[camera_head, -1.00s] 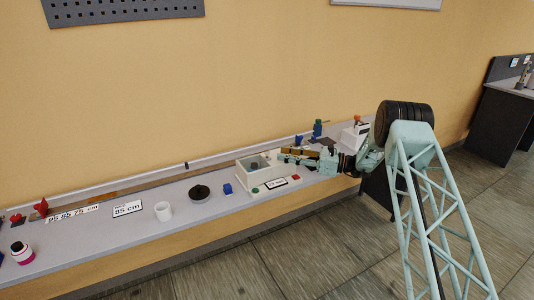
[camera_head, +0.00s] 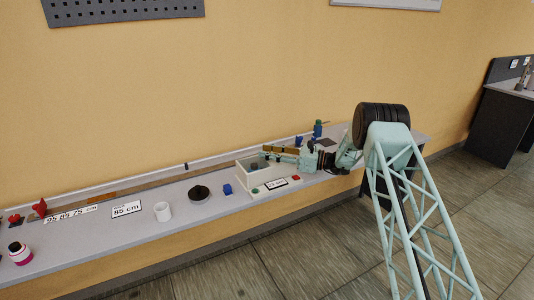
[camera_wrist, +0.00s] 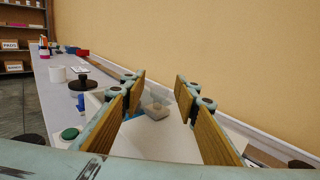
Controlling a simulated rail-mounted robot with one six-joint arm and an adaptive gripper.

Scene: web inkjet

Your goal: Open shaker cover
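The shaker (camera_head: 266,190) is a white box on the long bench, with a green knob on its front side. In the wrist view its pale top (camera_wrist: 158,140) lies below and between my fingers, and the green knob (camera_wrist: 70,133) is at left. My gripper (camera_head: 268,150) is over the back of the shaker, coming from the right. In the wrist view my gripper (camera_wrist: 161,88) is open and empty, its tan pads wide apart. The cover's edge is not clear.
A blue bottle (camera_head: 318,129) stands behind my gripper at right. The yellow wall (camera_head: 250,80) runs close behind the bench.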

